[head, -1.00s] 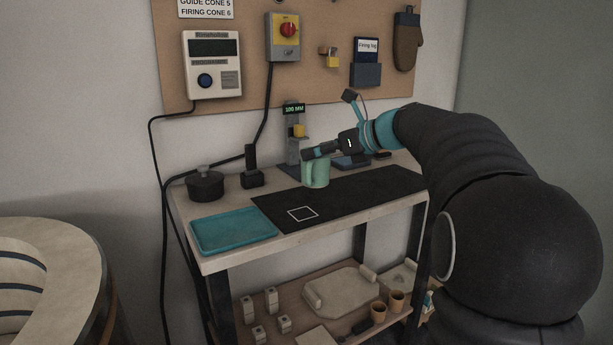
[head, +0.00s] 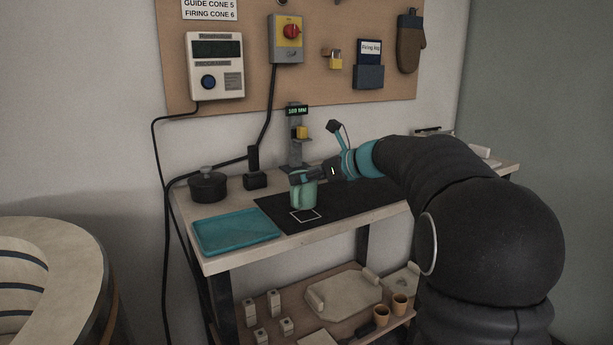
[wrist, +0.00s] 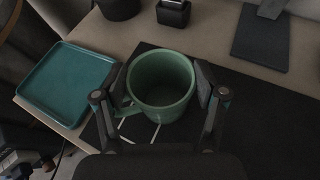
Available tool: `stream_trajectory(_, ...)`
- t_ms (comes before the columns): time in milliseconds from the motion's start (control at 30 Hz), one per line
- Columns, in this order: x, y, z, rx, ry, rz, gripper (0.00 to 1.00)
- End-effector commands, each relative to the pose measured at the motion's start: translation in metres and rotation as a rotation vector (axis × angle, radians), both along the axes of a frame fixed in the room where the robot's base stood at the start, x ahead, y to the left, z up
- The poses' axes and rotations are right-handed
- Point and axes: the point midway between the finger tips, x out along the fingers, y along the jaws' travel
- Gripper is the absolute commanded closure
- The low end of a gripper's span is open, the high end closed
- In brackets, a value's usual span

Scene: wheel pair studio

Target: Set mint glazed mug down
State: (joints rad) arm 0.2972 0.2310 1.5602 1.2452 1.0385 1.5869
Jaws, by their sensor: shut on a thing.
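The mint glazed mug (head: 304,195) is upright over the black mat (head: 347,200), just behind the white square outline (head: 306,216). In the wrist view the mug (wrist: 161,88) sits between the two fingers of my gripper (wrist: 160,92), its open mouth facing the camera and looking empty. Its handle points to the left. My gripper (head: 300,178) is shut on the mug from the right side. The mug hides part of the white outline (wrist: 155,132). I cannot tell whether its base touches the mat.
A teal tray (head: 236,232) lies left of the mat. A dark lidded pot (head: 208,186) and a small black device (head: 254,175) stand behind the tray. A height gauge (head: 296,150) stands behind the mug. The mat right of the mug is clear.

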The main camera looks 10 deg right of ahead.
Motion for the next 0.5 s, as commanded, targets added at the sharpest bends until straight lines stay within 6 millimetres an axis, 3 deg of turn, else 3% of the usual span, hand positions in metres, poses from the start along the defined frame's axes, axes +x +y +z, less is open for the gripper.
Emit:
stream_trajectory(100,0.0000,0.0000,-0.0025,0.000,0.000,0.000,0.74)
stream_trajectory(133,0.0000,-0.0001,-0.0031,0.001,0.001,0.000,0.27)
stream_trajectory(233,0.0000,-0.0001,-0.0026,0.000,0.000,0.000,0.04)
stream_trajectory(500,0.0000,-0.0001,-0.0025,0.000,0.000,0.000,0.04)
